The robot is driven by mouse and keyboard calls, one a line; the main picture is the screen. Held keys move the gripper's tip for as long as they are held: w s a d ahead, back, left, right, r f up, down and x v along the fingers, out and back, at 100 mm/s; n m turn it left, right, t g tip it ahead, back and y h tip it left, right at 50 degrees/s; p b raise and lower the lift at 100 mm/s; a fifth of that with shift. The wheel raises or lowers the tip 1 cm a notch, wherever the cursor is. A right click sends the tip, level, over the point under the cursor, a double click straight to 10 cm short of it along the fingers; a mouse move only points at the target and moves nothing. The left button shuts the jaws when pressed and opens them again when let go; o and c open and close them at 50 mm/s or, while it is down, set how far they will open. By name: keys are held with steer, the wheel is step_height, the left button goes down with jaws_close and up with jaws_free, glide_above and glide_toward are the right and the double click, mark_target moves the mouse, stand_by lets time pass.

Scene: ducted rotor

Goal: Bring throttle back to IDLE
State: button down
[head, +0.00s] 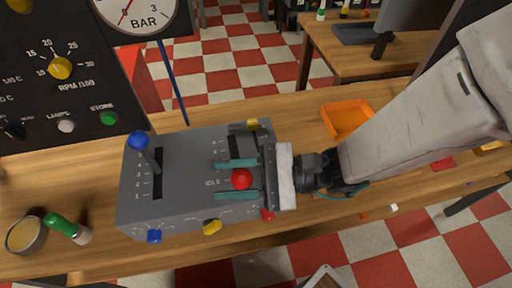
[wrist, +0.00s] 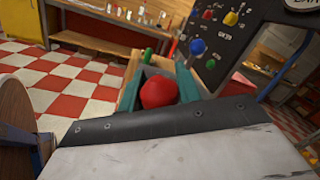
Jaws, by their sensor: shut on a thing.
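The red throttle knob (head: 242,179) is on the grey control box (head: 190,200), just right of the IDLE label (head: 212,183) in the head view. My gripper (head: 234,180) reaches in from the right, with its two teal fingers on either side of the knob, shut on it. In the wrist view the red knob (wrist: 158,92) sits between the fingers. The throttle's slot (head: 236,146) shows beyond the far finger, with numbers at its left. The lever's stem and the slot's near part are hidden, so its exact setting cannot be read.
A blue-knobbed lever (head: 138,141) stands at the box's left. A yellow knob (head: 252,125) is at its far edge; blue (head: 154,236) and yellow (head: 212,227) knobs are on its front. An orange tray (head: 347,119) lies behind my arm. A green-capped bottle (head: 66,228) lies left.

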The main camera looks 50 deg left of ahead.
steer(key=shift+s+d+f, duration=0.1)
steer(key=shift+s+f, duration=0.05)
steer(key=shift+f, duration=0.05)
steer(key=c, duration=1)
jaws_free()
steer(key=shift+o, duration=0.2)
steer(key=shift+r, duration=0.1)
steer(key=v, duration=0.7)
steer(key=shift+w+d, duration=0.2)
steer(key=shift+w, duration=0.2)
